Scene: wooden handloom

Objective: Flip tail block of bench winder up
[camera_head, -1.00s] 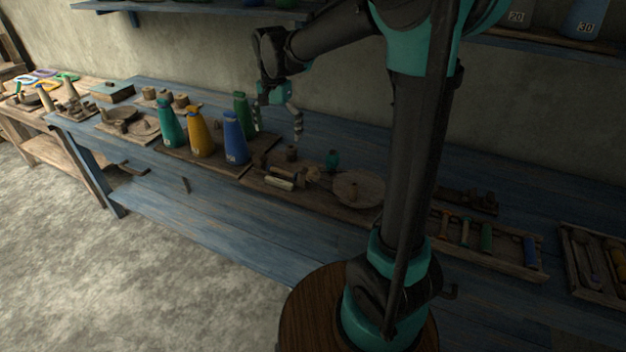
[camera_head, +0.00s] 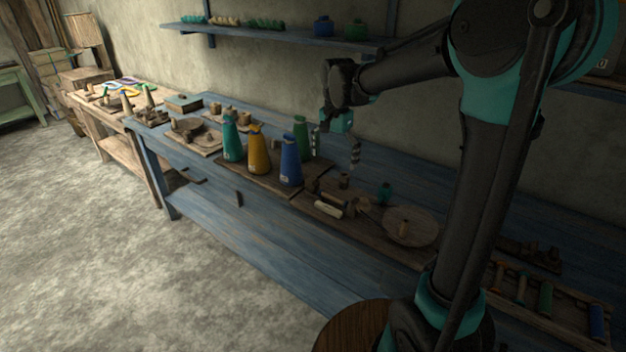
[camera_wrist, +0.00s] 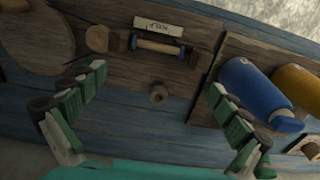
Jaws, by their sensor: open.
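The bench winder is a brown board (camera_head: 388,242) on the blue bench, with a round wooden wheel (camera_head: 410,226) at its right end. It also shows in the wrist view (camera_wrist: 120,75). A pale bobbin (camera_wrist: 158,45) lies across it, beside a small white label (camera_wrist: 158,27). A dark wooden piece at the bobbin's right end (camera_wrist: 200,58) looks like the tail block; its pose is hard to tell.
Several cone spools, including blue (camera_head: 290,162) and yellow (camera_head: 257,152), stand on a board just left of the winder. The blue one (camera_wrist: 250,85) is close to my right finger in the wrist view. A tray of tools (camera_head: 555,305) lies right. A wall shelf (camera_head: 270,34) is behind.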

